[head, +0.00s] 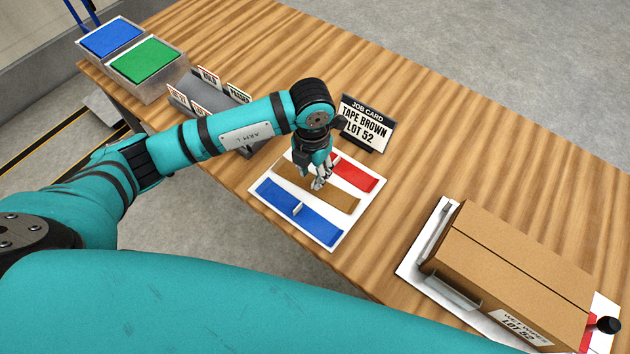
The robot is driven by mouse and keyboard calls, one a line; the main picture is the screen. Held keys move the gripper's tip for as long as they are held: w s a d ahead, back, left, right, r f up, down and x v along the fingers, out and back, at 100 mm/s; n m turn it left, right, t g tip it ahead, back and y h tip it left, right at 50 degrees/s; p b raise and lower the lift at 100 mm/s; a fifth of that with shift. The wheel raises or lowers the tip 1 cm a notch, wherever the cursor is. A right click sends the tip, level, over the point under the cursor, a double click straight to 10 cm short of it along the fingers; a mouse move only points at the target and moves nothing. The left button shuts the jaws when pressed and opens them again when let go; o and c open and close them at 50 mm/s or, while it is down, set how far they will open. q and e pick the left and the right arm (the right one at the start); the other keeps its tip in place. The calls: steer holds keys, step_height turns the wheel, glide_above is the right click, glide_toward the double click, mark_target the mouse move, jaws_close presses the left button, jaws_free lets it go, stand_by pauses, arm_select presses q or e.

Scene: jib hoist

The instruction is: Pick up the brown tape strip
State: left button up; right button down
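The brown tape strip (338,199) lies on a white card (266,204), between a blue strip (310,222) and a red strip (353,176). A small pale tab stands up from the blue strip. My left gripper (318,186) points down over the middle of the brown strip, its fingertips at or just above it. The fingers hide part of the strip, and any tab there cannot be made out. I cannot tell whether the fingers are closed on anything. My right gripper is not in view.
A job card (366,125) reading "TAPE BROWN LOT 52" stands behind the strips. A cardboard box (520,262) sits on a white sheet at the right. Blue and green trays (143,60) and a grey labelled rack stand at the left. The far wooden tabletop is clear.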

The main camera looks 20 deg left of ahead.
mark_target(313, 182)
arm_select(q)
steer(key=shift+s+d+f, duration=0.1)
steer(key=shift+f, duration=1.5)
steer(key=shift+c, duration=0.3)
jaws_close()
steer(key=shift+r, duration=0.1)
